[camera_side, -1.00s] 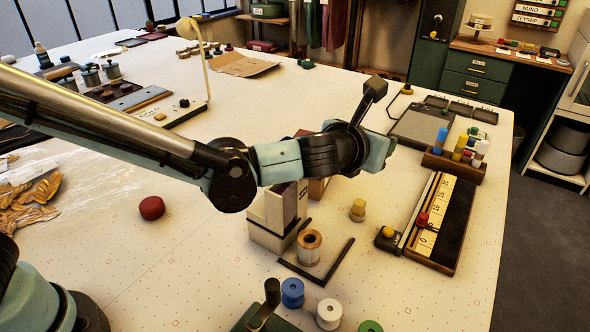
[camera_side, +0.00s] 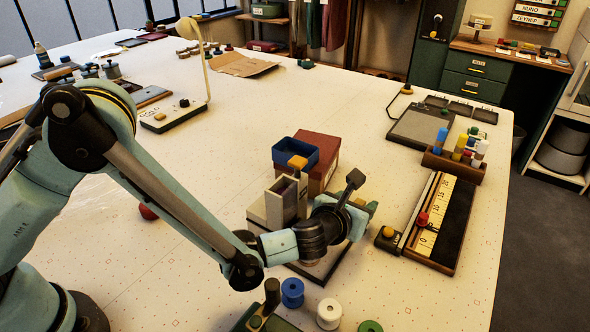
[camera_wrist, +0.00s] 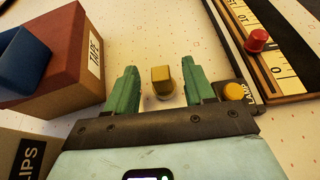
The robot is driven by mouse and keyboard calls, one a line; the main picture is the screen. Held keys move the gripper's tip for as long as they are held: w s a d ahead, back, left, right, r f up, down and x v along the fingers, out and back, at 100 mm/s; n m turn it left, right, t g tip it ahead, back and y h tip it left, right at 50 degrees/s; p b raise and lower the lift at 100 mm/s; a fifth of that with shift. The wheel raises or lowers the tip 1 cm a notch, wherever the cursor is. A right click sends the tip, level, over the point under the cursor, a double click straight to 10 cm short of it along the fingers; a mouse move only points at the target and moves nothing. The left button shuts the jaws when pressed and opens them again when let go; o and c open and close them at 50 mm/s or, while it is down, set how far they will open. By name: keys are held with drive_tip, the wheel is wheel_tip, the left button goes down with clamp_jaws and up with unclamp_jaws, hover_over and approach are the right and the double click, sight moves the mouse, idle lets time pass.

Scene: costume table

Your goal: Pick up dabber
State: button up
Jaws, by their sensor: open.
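The dabber seems to be a small yellow-tan block (camera_wrist: 161,78) on a pale round base, upright on the table. In the wrist view it shows in the gap between the two green fingers of my gripper (camera_wrist: 160,80). The fingers are apart, one on each side, and I see no contact with it. In the side view my gripper (camera_side: 366,208) is low over the table, left of the ruler board. It mostly hides the dabber there.
The red TAPE box (camera_side: 324,152) with a blue bin (camera_side: 296,152) stands left of my gripper. The ruler board (camera_side: 440,225), with a yellow LAMP knob (camera_wrist: 234,91) at its corner, lies close on the right. Blue (camera_side: 292,290) and white spools (camera_side: 329,313) stand in front.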

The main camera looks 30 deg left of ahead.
sight(361, 202)
drive_tip(key=shift+f, duration=0.4)
drive_tip(key=x, duration=0.5)
drive_tip(key=shift+f, duration=0.1)
clamp_jaws()
